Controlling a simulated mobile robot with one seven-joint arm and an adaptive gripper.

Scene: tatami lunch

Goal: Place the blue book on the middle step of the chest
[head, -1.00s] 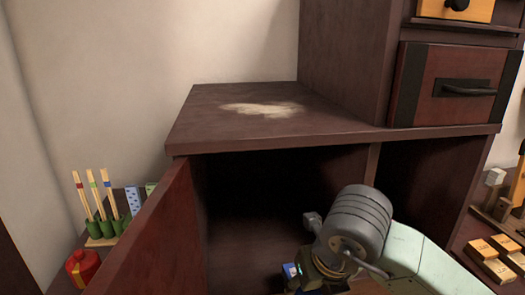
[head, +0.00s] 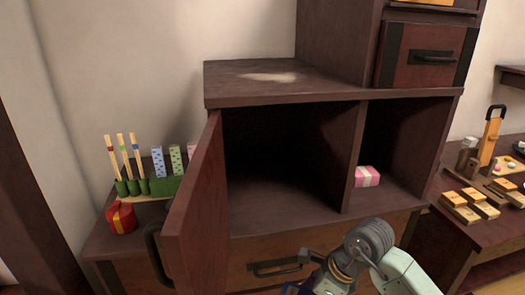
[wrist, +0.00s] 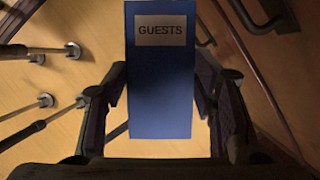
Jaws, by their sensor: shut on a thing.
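The blue book (wrist: 160,95), with a pale "GUESTS" label, is between the two fingers of my gripper (wrist: 160,78) in the wrist view. My gripper is shut on it. In the head view only a small blue corner (head: 290,290) shows at the bottom edge, below my wrist; the fingers are cut off there. The dark brown stepped chest (head: 335,88) stands ahead. Its middle step (head: 235,82) is a flat top with a light patch and nothing on it. My gripper is low in front of the chest, below and apart from that step.
A cabinet door (head: 195,205) stands open toward me, left of an empty compartment. A pink box (head: 367,177) sits in the right compartment. The lower step at left holds a red round box (head: 121,218) and green stick holders (head: 133,187). Wooden blocks (head: 470,205) lie at right.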

